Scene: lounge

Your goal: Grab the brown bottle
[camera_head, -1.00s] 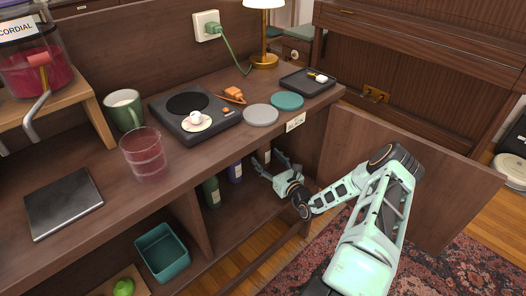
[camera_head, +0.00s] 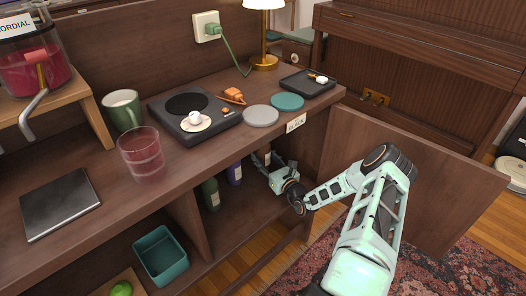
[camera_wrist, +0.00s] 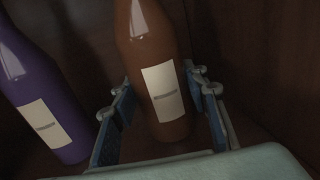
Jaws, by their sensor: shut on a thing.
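The brown bottle (camera_wrist: 150,45) stands inside the lower cabinet, with a cream label on its front. In the wrist view it is between the two blue-padded fingers of my gripper (camera_wrist: 160,108), which are shut on it. In the head view my gripper (camera_head: 268,165) reaches into the cabinet under the counter. Only a small part of the bottle shows there, behind the fingers and below the counter edge.
A purple bottle (camera_wrist: 38,85) stands close to the left of my gripper. A green bottle (camera_head: 211,194) is further left, by a divider (camera_head: 190,222). The open cabinet door (camera_head: 405,180) is at the right. The counter (camera_head: 215,160) overhangs my gripper.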

